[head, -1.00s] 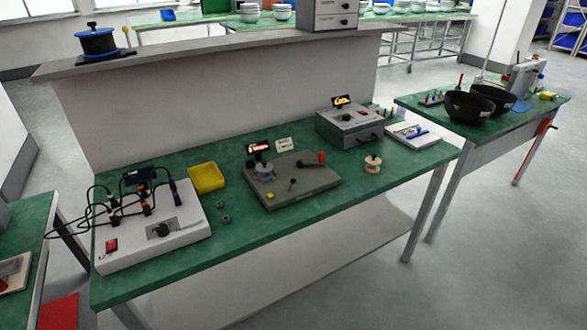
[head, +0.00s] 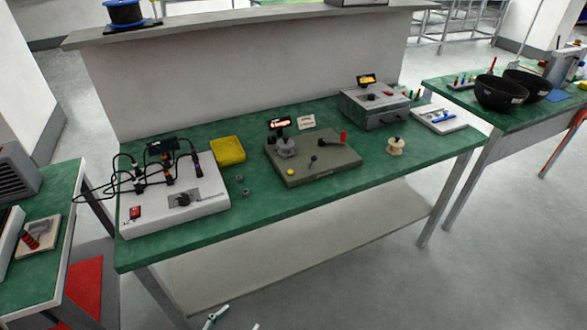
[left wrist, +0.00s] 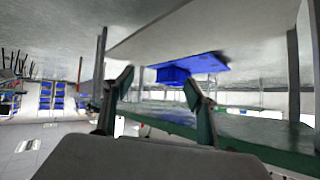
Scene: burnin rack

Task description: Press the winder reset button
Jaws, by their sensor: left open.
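The winder (head: 315,160) is a flat olive-grey box on the green bench top, near its middle. It carries a grey spindle (head: 286,147), a small lit display (head: 279,123), a red-handled crank (head: 343,137) and a small dark knob. A yellow button (head: 290,172) sits at its front left corner. My left gripper (head: 236,318) shows only partly at the bottom edge of the head view, low in front of the bench and well apart from the winder. In the left wrist view its two fingers (left wrist: 160,80) are spread with nothing between them. My right gripper is not seen.
Left of the winder are a yellow tray (head: 228,151) and a white wired test box (head: 175,200). Right of it are a grey instrument box (head: 374,106) and a wooden spool (head: 395,146). A lower shelf (head: 300,240) lies under the bench. The floor in front is clear.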

